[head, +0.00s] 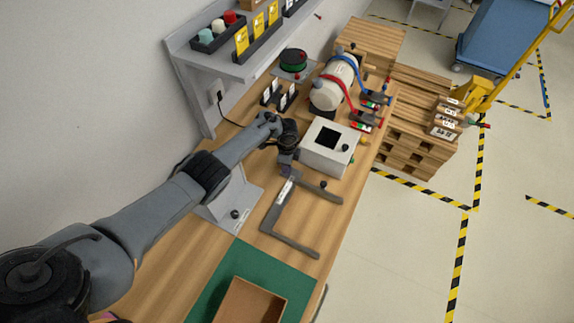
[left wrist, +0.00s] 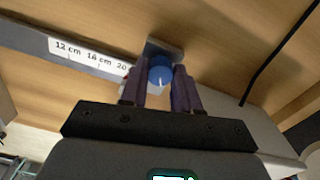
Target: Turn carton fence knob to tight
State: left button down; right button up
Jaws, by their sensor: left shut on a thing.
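The carton fence (head: 270,218) is a grey angled metal frame on the wooden bench, with a white scale label on one bar. In the left wrist view, its bar (left wrist: 40,40) shows centimetre marks. The fence knob (left wrist: 161,72) is round and blue with a short white line on its face. It sits at the bar's end. My left gripper (head: 287,170) is at the fence's far end, and in the left wrist view its purple fingers (left wrist: 160,88) are shut on the knob, one on each side. In the head view the gripper hides the knob.
A grey box with a dark square opening (head: 312,160) stands close beside the gripper. A brown open carton (head: 232,312) sits on a green mat (head: 290,275) nearer the front. A wall shelf (head: 215,68) overhangs the bench.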

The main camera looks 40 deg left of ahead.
pick_arm(q)
jog(key=shift+m, duration=0.6)
jog(key=c, duration=0.8)
grip_release()
notch_tip(320, 180, up, 11)
jog(key=p, duration=0.3)
jog(key=shift+f, duration=0.1)
